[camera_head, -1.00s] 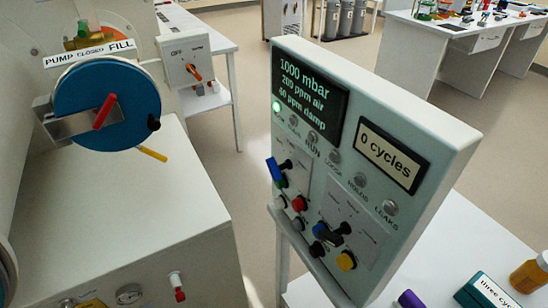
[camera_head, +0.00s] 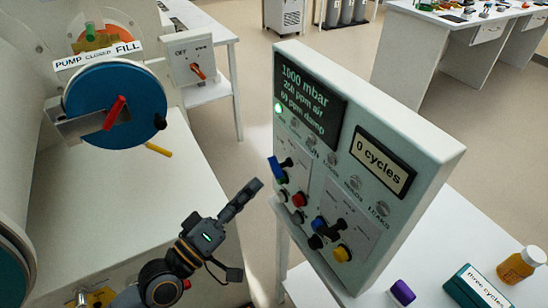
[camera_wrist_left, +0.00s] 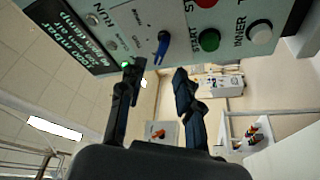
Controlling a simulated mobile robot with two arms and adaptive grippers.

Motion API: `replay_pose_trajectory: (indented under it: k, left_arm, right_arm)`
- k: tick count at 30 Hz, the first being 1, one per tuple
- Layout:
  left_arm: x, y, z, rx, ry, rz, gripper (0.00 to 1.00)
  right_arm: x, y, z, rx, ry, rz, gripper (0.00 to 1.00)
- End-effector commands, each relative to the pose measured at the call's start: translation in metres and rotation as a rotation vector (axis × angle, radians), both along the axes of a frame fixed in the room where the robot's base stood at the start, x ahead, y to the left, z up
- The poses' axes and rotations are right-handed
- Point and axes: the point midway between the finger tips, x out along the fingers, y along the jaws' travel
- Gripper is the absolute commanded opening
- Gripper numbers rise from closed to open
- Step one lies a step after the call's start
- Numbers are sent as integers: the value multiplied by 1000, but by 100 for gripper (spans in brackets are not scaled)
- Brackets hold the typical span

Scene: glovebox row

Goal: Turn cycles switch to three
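The control panel (camera_head: 410,150) stands upright on a white bench, with a display (camera_head: 382,160) reading "0 cycles". Its face carries a blue-handled switch (camera_head: 277,170) on the upper plate and a dark knob (camera_head: 325,233) on the lower plate. Their labels are too small to tell which one is the cycles switch. My left gripper (camera_head: 243,232) is open and empty, left of the panel and apart from it. In the left wrist view, its spread fingers (camera_wrist_left: 155,85) point toward the panel, below a blue switch (camera_wrist_left: 163,47). My right gripper is not in view.
A glovebox with a blue wheel (camera_head: 112,95) stands at left. Floor shows between glovebox and panel.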

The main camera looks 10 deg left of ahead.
Motion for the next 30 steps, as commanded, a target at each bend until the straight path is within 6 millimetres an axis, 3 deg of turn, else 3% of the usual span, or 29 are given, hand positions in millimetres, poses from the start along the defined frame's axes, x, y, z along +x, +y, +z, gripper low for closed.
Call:
replay_pose_trajectory:
  k: [6, 12, 24, 25, 30]
  left_arm:
    - [38, -26, 15, -1, -3, 2, 34]
    - [58, -41, 17, 2, -1, 2, 34]
    - [65, -46, 17, 4, 0, 1, 34]
    - [65, -46, 17, 4, 0, 1, 32]
    - [65, -46, 17, 4, 0, 1, 0]
  right_arm:
    - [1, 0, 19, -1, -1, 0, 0]
    - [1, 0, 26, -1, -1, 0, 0]
    - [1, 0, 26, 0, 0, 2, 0]
    - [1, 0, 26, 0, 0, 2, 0]
    - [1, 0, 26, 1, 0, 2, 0]
